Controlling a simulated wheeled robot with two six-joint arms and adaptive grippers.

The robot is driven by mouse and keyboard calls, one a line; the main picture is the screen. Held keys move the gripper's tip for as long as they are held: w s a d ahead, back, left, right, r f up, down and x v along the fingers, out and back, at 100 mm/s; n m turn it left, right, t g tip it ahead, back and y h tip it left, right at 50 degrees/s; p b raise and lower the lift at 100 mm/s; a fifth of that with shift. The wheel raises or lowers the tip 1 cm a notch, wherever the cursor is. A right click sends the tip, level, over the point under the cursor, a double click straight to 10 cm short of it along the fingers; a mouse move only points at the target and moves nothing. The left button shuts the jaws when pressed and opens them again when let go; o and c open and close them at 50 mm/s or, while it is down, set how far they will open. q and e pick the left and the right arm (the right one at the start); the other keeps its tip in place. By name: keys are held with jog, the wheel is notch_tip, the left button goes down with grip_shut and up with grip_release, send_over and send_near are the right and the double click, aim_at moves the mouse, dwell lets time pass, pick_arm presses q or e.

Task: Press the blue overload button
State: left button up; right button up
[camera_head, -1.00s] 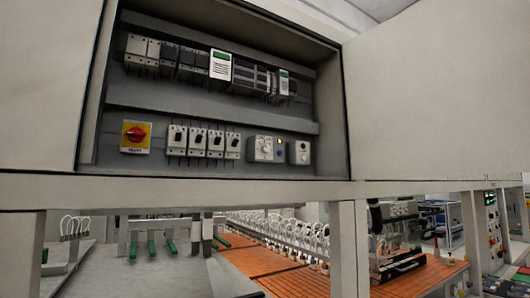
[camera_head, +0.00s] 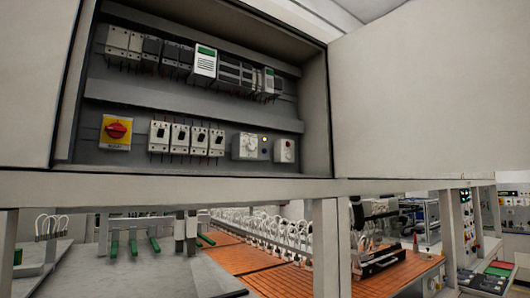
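The blue button (camera_head: 264,151) is a small round spot on the right part of a grey overload unit (camera_head: 240,148). The unit sits in the lower row of an open electrical cabinet (camera_head: 190,92). A small amber lamp (camera_head: 264,139) is just above the button, and a pale dial (camera_head: 250,142) is to its left. Neither of my grippers is in the head view, so nothing of mine shows near the button.
A yellow plate with a red rotary switch (camera_head: 117,130) and several white breakers (camera_head: 188,137) share the lower row. A small grey control box (camera_head: 284,151) is right of the unit. The cabinet door (camera_head: 425,95) stands open at right. A horizontal beam (camera_head: 200,187) runs below.

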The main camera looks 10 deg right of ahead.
grip_shut()
dwell(1.2)
